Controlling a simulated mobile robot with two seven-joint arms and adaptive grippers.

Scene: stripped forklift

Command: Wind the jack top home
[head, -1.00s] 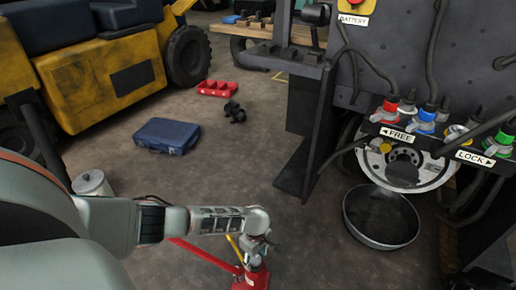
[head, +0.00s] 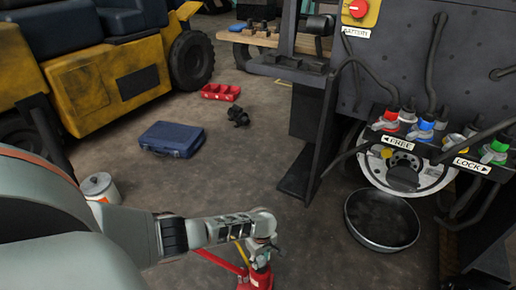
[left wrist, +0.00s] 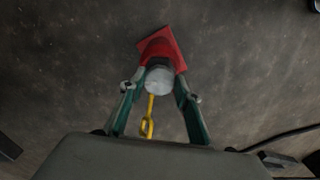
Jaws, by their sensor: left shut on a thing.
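The red jack (head: 257,281) stands on the floor at the bottom centre of the head view, partly cut off by the frame edge. In the left wrist view its red body (left wrist: 164,46) and its round pale-grey top (left wrist: 159,79) show. My left gripper (head: 261,250) reaches down over the jack from above. In the left wrist view its two green fingers close on either side of the grey top, near the fingertips. A yellow piece with a looped end (left wrist: 147,125) shows between the fingers. My right gripper is not in view.
A black pan (head: 382,219) lies on the floor by the forklift's dark panel. A blue case (head: 172,140), a red tray (head: 220,92) and a small black part (head: 238,116) lie farther back. A pale canister (head: 99,187) stands left. Floor between is clear.

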